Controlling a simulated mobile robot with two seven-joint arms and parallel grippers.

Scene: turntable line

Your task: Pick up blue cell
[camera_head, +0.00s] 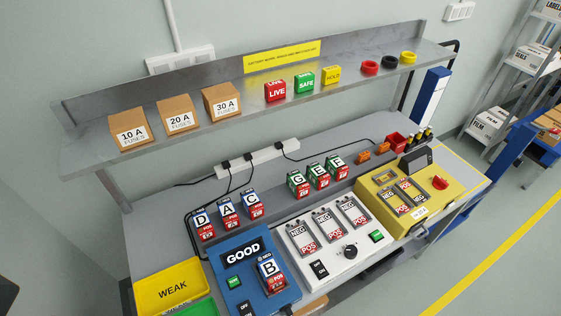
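Three blue-topped cells stand in a row at the back left of the bench: cell D (203,223), cell A (229,211) and cell C (252,204). Each has a white letter panel and a red lower part. A fourth blue cell, B (270,275), sits in the blue tester (222,262), whose display reads GOOD. Neither of my grippers shows in the head view.
Several green-topped cells (319,177) stand right of the blue row. A white charger (305,262) and a yellow tester (436,203) fill the front right. A yellow WEAK tray (150,296) lies front left. A shelf (240,120) with fuse boxes overhangs the back.

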